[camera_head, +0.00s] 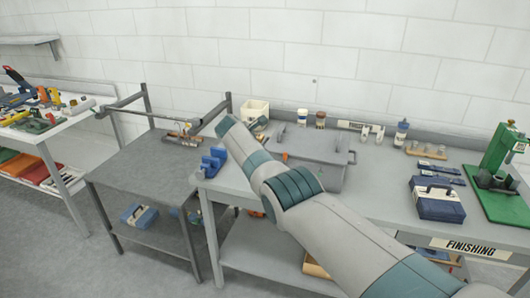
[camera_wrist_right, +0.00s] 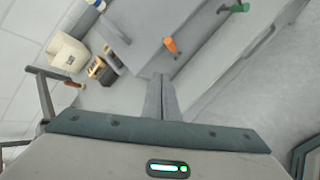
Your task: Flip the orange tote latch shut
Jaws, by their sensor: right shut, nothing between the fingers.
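A grey tote (camera_head: 318,142) with a closed-looking lid sits on the grey workbench. In the right wrist view the orange latch (camera_wrist_right: 170,46) sticks out from the edge of the tote (camera_wrist_right: 140,28). My right gripper (camera_wrist_right: 160,78) is shut and empty. Its fingertips appear just below the orange latch in that view, with a gap in the picture; the depth between them is unclear. In the head view my right fingertips cannot be made out. My left gripper is not in view.
A green latch (camera_wrist_right: 240,8) is farther along the same tote edge. A cream bin (camera_wrist_right: 68,54) and a small wooden holder (camera_wrist_right: 102,71) stand beside the tote. A blue clamp-like object (camera_head: 214,162) sits at the bench's left end. A blue toolbox (camera_head: 437,199) stands to the right.

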